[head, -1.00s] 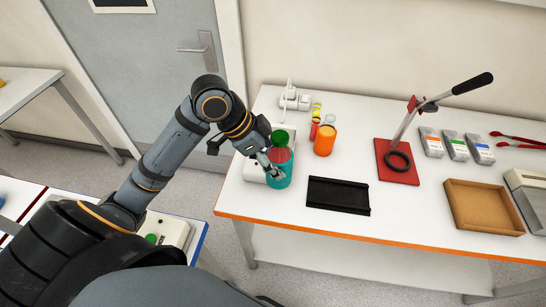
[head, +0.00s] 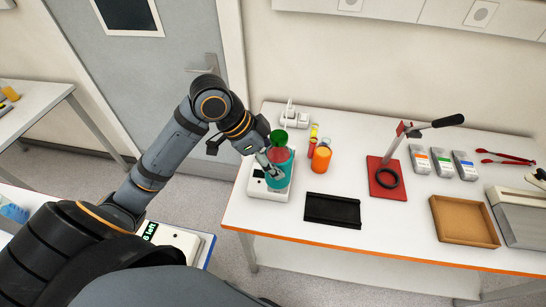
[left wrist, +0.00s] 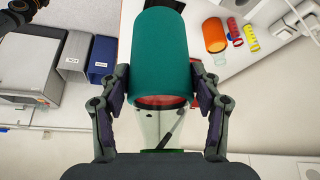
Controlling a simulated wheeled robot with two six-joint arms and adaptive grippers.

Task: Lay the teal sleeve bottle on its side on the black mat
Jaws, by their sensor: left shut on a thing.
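The teal sleeve bottle (head: 281,180) has a green cap and a reddish band below its clear neck. My left gripper (head: 270,164) is shut on it from the left, near the top of the sleeve. In the left wrist view the bottle (left wrist: 163,55) lies between both fingers (left wrist: 161,92), its cap end toward the wrist. In the head view it looks upright, over or in front of a white scale (head: 256,188); any gap beneath is hard to tell. The black mat (head: 332,211) lies empty to its right. My right gripper is out of view.
An orange bottle (head: 320,159) and small red and yellow items stand behind, right of the teal bottle. A red stand with a lever (head: 384,190), several pouches (head: 442,163) and a brown tray (head: 465,240) are farther right. The table's front edge is clear.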

